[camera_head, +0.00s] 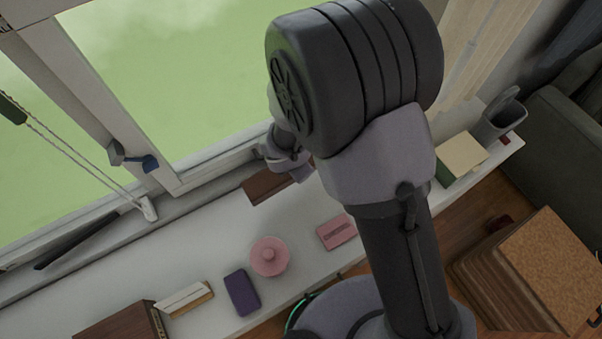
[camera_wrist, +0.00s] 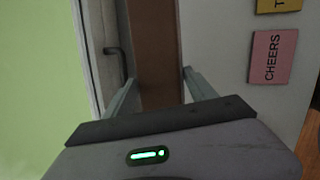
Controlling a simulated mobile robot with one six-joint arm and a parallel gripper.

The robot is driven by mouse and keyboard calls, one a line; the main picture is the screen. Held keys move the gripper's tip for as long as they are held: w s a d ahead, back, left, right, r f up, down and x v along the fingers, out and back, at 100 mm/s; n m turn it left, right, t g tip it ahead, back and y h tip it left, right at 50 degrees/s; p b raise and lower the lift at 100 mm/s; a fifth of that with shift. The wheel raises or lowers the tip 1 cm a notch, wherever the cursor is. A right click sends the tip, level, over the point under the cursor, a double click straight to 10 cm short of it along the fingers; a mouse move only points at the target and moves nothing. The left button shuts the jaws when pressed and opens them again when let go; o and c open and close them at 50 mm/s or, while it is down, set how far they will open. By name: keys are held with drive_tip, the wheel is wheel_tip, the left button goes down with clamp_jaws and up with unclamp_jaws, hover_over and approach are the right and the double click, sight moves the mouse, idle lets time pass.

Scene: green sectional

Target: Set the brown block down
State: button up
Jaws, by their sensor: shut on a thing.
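The brown block (camera_wrist: 153,50) is a long, flat-sided piece that runs up the middle of the wrist view. My gripper (camera_wrist: 158,88) has one finger on each side of it and is shut on it. In the head view the brown block (camera_head: 266,186) shows beside the window frame, at the back of the white sill. My arm hides its right end and most of my gripper there. I cannot tell whether the block touches the sill.
On the white sill (camera_head: 205,262) are a pink round lidded object (camera_head: 269,256), a pink block (camera_head: 336,232), a purple block (camera_head: 242,292) and a cream block (camera_head: 184,299). A green-sided block (camera_head: 461,158) and a grey container (camera_head: 503,118) stand at right. The window frame borders the back.

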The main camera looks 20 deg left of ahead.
drive_tip(key=f+b, duration=0.1)
drive_tip(key=f, duration=0.2)
drive_tip(key=f+b, duration=0.3)
drive_tip(key=f, duration=0.2)
drive_tip(key=shift+s+f, duration=0.3)
drive_tip(key=shift+s, duration=0.1)
drive_tip(key=shift+r, duration=0.1)
drive_tip(key=shift+c, duration=0.8)
drive_tip(key=o, duration=1.8)
drive_tip(key=shift+o, duration=0.2)
